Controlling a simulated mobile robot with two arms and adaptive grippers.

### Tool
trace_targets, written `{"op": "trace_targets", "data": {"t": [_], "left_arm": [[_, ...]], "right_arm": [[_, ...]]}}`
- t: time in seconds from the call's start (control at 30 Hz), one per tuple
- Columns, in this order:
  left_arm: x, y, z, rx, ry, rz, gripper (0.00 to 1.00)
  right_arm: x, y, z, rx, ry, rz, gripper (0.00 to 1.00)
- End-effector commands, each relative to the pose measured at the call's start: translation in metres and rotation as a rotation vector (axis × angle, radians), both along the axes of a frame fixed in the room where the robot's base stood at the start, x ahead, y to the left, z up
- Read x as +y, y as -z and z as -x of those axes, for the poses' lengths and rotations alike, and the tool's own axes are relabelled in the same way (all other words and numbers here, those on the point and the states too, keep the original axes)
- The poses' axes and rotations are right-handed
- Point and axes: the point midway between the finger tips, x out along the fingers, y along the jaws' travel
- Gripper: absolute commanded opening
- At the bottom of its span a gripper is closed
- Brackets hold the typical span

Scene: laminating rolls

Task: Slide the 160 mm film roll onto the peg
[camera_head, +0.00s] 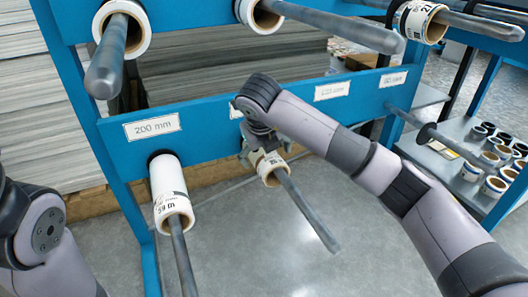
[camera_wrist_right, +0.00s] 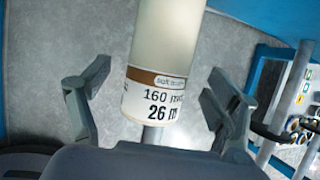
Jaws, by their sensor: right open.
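The 160 mm film roll (camera_wrist_right: 153,95) is white with a brown band and a label reading 160 mm and 26 m. In the head view it (camera_head: 270,168) sits around a grey peg (camera_head: 308,213) on the lower blue rail, near the rail end. The peg's free end sticks out well past it. My right gripper (camera_wrist_right: 153,88) is open, with one finger on each side of the roll and visible gaps between. In the head view the right gripper (camera_head: 265,150) is partly hidden by its wrist. My left gripper is out of view.
Another roll (camera_head: 171,195) sits on the peg beneath the 200 mm label (camera_head: 152,127). Upper pegs carry several rolls, such as one at top left (camera_head: 122,30). A lower-right peg (camera_head: 448,142) is bare. A shelf (camera_head: 440,165) with small rolls stands at right. The floor (camera_head: 250,260) is clear.

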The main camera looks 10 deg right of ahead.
Motion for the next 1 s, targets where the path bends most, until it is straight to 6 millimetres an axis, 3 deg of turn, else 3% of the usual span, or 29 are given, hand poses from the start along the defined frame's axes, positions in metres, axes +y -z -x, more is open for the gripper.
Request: {"op": "trace_targets", "data": {"t": [0.03, 0.1, 0.3, 0.73, 1.0], "left_arm": [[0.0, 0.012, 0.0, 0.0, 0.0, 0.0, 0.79], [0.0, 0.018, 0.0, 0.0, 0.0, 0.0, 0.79], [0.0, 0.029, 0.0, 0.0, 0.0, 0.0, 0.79], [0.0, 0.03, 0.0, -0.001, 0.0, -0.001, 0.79], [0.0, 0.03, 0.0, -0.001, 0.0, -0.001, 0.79]], "right_arm": [[-0.001, 0.015, -0.004, 0.001, 0.001, -0.002, 0.82], [-0.003, 0.024, -0.009, 0.001, 0.001, -0.001, 0.82], [-0.006, 0.041, -0.018, -0.001, 0.0, -0.001, 0.82], [-0.007, 0.044, -0.021, -0.001, 0.0, -0.001, 0.82], [-0.007, 0.044, -0.021, -0.001, -0.001, -0.001, 0.64]]}}
